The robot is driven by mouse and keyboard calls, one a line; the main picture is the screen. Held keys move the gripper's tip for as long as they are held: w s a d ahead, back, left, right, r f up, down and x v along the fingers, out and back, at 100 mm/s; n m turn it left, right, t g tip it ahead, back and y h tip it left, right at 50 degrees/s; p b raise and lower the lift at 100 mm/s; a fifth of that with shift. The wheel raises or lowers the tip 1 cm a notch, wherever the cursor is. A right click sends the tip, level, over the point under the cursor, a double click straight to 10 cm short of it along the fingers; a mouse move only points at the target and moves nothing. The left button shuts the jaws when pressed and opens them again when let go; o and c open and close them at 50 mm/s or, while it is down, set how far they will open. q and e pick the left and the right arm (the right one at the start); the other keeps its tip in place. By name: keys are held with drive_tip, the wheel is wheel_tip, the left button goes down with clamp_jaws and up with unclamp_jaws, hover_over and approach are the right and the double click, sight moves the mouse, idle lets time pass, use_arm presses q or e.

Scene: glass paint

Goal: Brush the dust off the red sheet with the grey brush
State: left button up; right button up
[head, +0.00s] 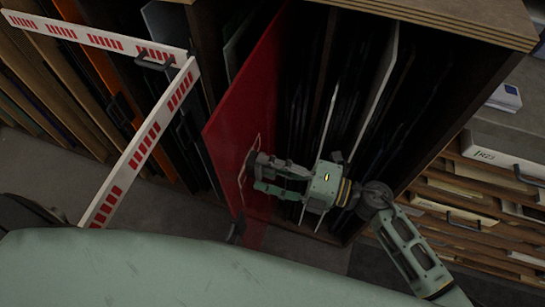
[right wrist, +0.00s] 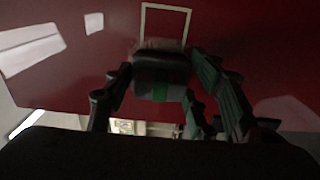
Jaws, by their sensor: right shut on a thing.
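The red sheet (head: 238,115) stands upright, partly pulled out of a dark rack in the head view. It also fills the upper part of the right wrist view (right wrist: 75,85). A pale rectangular outline (right wrist: 165,8) shows on its face. My right gripper (head: 260,172) is at the sheet's right face, near its lower front. In the right wrist view its fingers (right wrist: 157,95) are shut on the dark grey brush (right wrist: 160,68), whose bristle end points at the sheet beside the outline. I cannot tell whether the bristles touch. Dust is not clearly visible. My left gripper is not in view.
The dark rack (head: 455,22) holds other upright sheets, including a white one (head: 372,100) close to my right arm. A red-and-white barrier (head: 140,150) stands at the left. Drawers (head: 450,205) are at the right. Some grey floor (head: 70,190) is clear at lower left.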

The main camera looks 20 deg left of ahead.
drive_tip(key=shift+s+a+p, duration=0.2)
drive_tip(key=shift+s+p, duration=0.8)
drive_tip(key=shift+s, duration=1.65)
drive_tip(key=shift+r+p, duration=0.9)
drive_tip(key=shift+r, duration=0.15)
drive_tip(key=shift+w+f+b, duration=0.1)
drive_tip(key=shift+w+b, duration=0.2)
drive_tip(key=shift+w, duration=0.1)
drive_tip(key=shift+w+d+f+b, duration=0.15)
drive_tip(key=shift+w+b, duration=0.45)
drive_tip(key=shift+w, duration=1.25)
drive_tip(key=shift+w+d+b, duration=0.1)
drive_tip(key=shift+w+b, duration=1.6)
drive_tip(key=shift+w, duration=2.15)
